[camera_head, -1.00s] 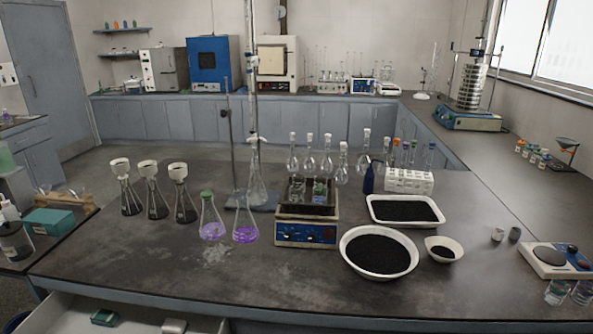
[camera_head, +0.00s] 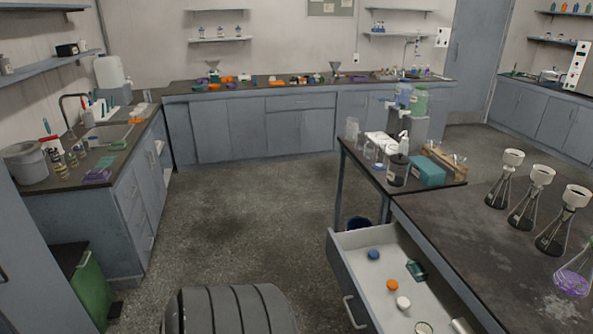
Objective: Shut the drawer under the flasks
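The drawer (camera_head: 344,282) under the bench (camera_head: 440,225) is pulled out at lower right, on the side facing the aisle. Its grey front faces left and carries a metal handle (camera_head: 350,313). Its white inside holds a blue cap (camera_head: 373,254), an orange cap (camera_head: 393,286), a white piece (camera_head: 403,303) and a green item (camera_head: 416,270). The drawer's near end is cut off by the picture's lower edge. Conical flasks with dark contents and white tops (camera_head: 532,203) stand on the bench above it, beside a flask with purple liquid (camera_head: 573,280). Neither gripper is in view.
Free floor (camera_head: 245,215) lies left of the drawer. A small side table (camera_head: 372,167) with bottles and a teal box (camera_head: 427,172) adjoins the bench, with a dark blue bin (camera_head: 358,223) below. A sink counter (camera_head: 115,185) runs along the left.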

